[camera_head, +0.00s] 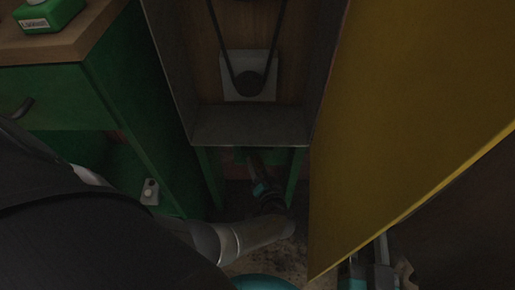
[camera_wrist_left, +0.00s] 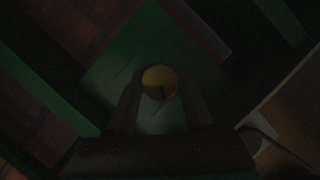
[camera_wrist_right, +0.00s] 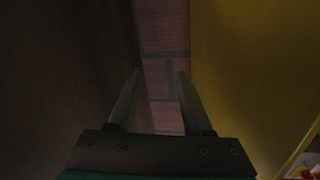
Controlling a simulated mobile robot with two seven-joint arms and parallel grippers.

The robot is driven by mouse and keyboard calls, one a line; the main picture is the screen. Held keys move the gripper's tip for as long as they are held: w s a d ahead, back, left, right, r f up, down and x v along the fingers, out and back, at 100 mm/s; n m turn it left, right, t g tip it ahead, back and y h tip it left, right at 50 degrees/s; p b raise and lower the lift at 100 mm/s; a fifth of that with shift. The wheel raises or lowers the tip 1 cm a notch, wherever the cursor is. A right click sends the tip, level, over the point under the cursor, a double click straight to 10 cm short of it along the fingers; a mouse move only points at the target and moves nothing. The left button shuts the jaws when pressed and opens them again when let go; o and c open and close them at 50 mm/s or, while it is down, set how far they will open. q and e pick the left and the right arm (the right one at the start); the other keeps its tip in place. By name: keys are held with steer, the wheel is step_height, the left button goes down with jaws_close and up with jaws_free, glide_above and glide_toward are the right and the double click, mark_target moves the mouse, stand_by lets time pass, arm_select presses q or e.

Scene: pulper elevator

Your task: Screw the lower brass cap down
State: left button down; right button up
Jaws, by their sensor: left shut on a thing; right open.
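In the left wrist view a round brass cap (camera_wrist_left: 159,82) with a dark line across its lower half sits between the fingertips of my left gripper (camera_wrist_left: 162,94). That gripper is shut on it. Behind the cap is a green surface (camera_wrist_left: 120,62). In the head view my left arm reaches in below the metal housing, and my left gripper (camera_head: 255,165) is in shadow there, so the cap is hidden. My right gripper (camera_wrist_right: 155,77) is open and empty in the right wrist view, between a dark panel and a yellow panel.
The open yellow door (camera_head: 400,110) fills the right side of the head view. The metal housing (camera_head: 250,125) holds a belt and pulley (camera_head: 249,83). A green cabinet (camera_head: 60,95) with a wooden top stands at left. Brick (camera_wrist_right: 165,50) shows beyond my right gripper.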

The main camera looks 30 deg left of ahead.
mark_target(258, 168)
stand_by(0.3)
arm_select(q)
steer(key=shift+c, duration=1.4)
jaws_free()
steer(key=shift+s, duration=0.1)
steer(key=shift+s+d+r, duration=0.15)
steer(key=shift+s+d, duration=0.15)
steer(key=shift+d, duration=0.15)
steer(key=p+v, duration=0.2)
steer(key=v, duration=0.2)
steer(key=shift+s+d+r, duration=0.1)
steer(key=shift+s+d, duration=0.1)
steer(key=shift+d, duration=0.1)
steer(key=shift+v, duration=0.85)
arm_select(e)
steer(key=shift+w+d+f+n+g+h, duration=0.2)
steer(key=shift+w+d+f+g+h, duration=0.15)
steer(key=shift+d+f+g, duration=0.45)
steer(key=shift+w+d+f+n+g+h, duration=0.2)
steer(key=shift+d+f+g+h, duration=0.2)
steer(key=shift+g, duration=0.7)
